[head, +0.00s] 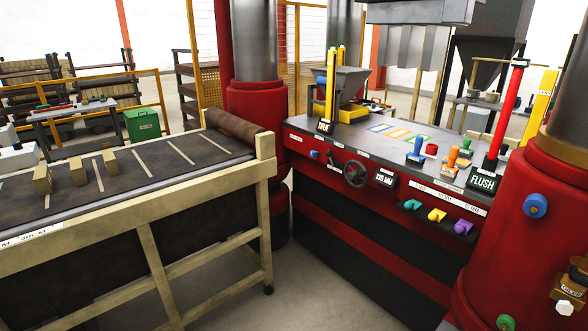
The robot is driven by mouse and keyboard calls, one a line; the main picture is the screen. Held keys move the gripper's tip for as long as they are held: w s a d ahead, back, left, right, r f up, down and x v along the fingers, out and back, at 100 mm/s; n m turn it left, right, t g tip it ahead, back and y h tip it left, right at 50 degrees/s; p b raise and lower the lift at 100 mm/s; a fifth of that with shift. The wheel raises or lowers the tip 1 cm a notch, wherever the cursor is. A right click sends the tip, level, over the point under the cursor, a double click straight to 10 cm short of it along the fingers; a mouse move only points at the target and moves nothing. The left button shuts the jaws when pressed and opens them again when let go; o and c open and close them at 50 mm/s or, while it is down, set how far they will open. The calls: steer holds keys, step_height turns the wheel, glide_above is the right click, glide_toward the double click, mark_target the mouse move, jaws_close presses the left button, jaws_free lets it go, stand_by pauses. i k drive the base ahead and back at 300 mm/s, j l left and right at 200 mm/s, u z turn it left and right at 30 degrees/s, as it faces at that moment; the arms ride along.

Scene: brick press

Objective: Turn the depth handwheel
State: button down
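The depth handwheel (355,173) is a dark round wheel with spokes on the red front panel of the press bench, right of the picture's middle. It shows whole and nothing touches it. My gripper is not in view.
A small blue knob (314,154) sits left of the wheel; green (412,204), yellow (437,215) and purple (463,227) knobs are to its right. A conveyor table (150,158) with several bricks stands left. A red column (515,225) stands right. Floor between table and press is clear.

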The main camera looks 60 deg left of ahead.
mark_target(354, 174)
steer(key=u, duration=1.45)
steer(key=i+j+u, duration=0.15)
steer(key=i, duration=0.6)
steer(key=i+u, duration=0.2)
steer(key=i, duration=0.5)
steer(key=i+l+u, duration=0.15)
steer(key=i, duration=0.6)
steer(key=i+l+u, duration=0.15)
steer(key=i, duration=0.55)
